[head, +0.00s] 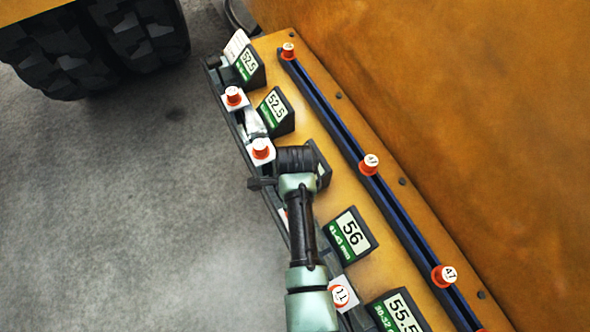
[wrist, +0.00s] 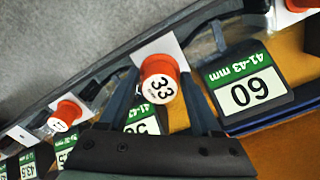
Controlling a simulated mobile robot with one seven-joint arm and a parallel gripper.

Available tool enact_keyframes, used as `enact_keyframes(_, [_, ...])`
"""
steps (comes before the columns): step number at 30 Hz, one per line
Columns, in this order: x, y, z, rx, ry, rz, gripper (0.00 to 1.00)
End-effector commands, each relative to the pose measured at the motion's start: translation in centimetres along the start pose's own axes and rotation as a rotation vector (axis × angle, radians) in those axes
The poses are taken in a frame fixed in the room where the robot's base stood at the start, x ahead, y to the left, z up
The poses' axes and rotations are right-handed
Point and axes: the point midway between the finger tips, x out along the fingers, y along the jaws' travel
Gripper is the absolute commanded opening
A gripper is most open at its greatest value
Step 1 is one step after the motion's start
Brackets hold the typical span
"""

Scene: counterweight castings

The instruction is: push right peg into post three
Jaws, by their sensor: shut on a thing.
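In the wrist view my gripper (wrist: 157,84) has its two dark fingers on either side of a red peg marked 33 (wrist: 158,66) and is shut on it. A white plate (wrist: 155,47) shows right behind this peg. I cannot tell how deep the peg sits. In the head view my arm hides the fingertips and I cannot clearly make out the held peg. Other red pegs with white faces stand along the left edge, at a far plate (head: 233,96), a middle plate (head: 262,150) and a near plate (head: 338,294). Which post is three is not marked.
A blue slotted rail (head: 405,217) on the orange deck carries more red pegs, one marked 47 (head: 445,275). Angled number signs (head: 349,236) stand between the rows, close to my gripper. An orange wall rises on the right. Grey floor lies open on the left.

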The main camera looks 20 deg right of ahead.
Motion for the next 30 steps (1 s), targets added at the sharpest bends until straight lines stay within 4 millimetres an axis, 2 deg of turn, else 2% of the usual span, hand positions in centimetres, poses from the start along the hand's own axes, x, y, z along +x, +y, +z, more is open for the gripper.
enact_keyframes(11, [0.0, 0.0, 0.0, 0.0, 0.0, -0.001, 0.09])
enact_keyframes(30, [1.6, 0.0, 0.0, -0.001, 0.0, -0.001, 0.09])
